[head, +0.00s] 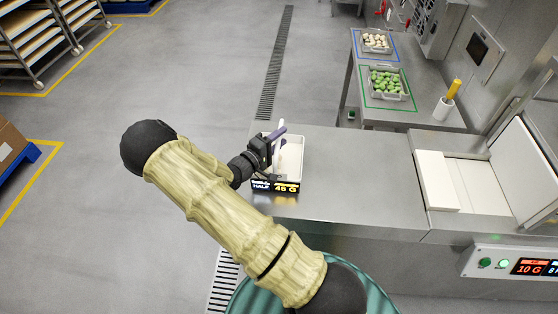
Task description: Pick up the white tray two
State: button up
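A white tray (293,158) sits at the left end of the steel counter. No number on it is readable, so I cannot tell whether it is tray two. My gripper (279,142) is over its left side, and my gripper and arm hide part of the tray. A pale upright piece shows by the fingers; I cannot tell if it is a finger or the tray wall. Whether the fingers are open or touch the tray is unclear.
On the back table are a tray of green pieces (404,96) and a tray of pale pieces (388,49). A white cup (443,109) holds a yellow handle. The counter right of the tray is clear.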

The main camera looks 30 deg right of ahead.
grip_shut()
jog(key=shift+w+r, duration=0.1)
jog(key=shift+r, duration=0.1)
dwell(0.3)
notch_tip(320, 180, up, 10)
jog(key=shift+f+b, duration=0.1)
jog(key=shift+b, duration=0.5)
dwell(0.3)
